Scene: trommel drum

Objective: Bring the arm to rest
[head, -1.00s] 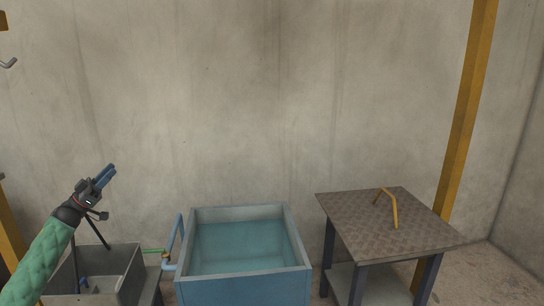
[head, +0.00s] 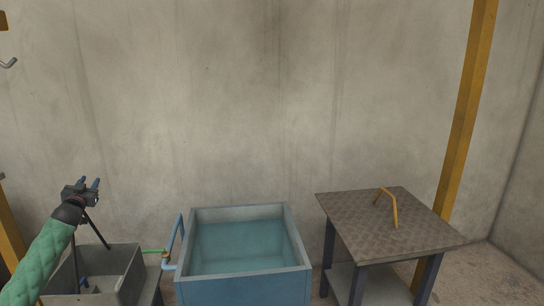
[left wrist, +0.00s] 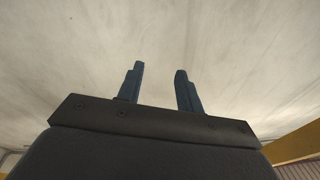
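My left arm, in a green quilted sleeve, comes in from the lower left of the head view. Its gripper (head: 88,184) points up, above a grey bin and in front of the bare wall. In the left wrist view the two blue fingers (left wrist: 160,84) stand apart with nothing between them, and only the wall shows beyond. My right gripper is in neither view.
A grey bin (head: 130,286) stands below the left gripper. A blue tank of water (head: 242,291) is in the middle. A table with a patterned metal top (head: 350,213) and a yellow handle (head: 392,207) stands at the right. A yellow post (head: 467,100) rises behind it.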

